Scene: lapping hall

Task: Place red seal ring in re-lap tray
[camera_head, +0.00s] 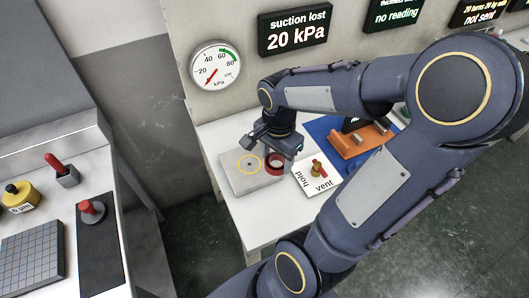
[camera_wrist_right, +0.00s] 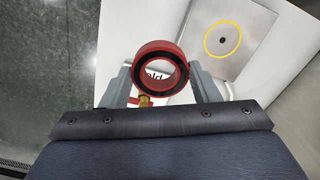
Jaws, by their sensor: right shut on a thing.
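The red seal ring (camera_head: 275,169) is between the fingers of my right gripper (camera_head: 275,157), just right of the grey metal block with a yellow circle. In the right wrist view the ring (camera_wrist_right: 160,47) shows a black inner face and an open hole. My right gripper (camera_wrist_right: 161,80) is shut on it, one finger on each side. The ring appears clear of the block in that view. An orange holder (camera_head: 348,147) stands on a blue surface to the right, partly behind my arm. I cannot tell which thing is the re-lap tray. My left gripper is not in view.
The metal block (camera_head: 254,182) has a small hole inside its circle. A white hold/vent plate (camera_head: 309,183) with a red-handled brass valve (camera_head: 317,170) sits beside it. A gauge (camera_head: 215,65) and a "suction lost 20 kPa" display (camera_head: 296,29) are behind. A bench stands left.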

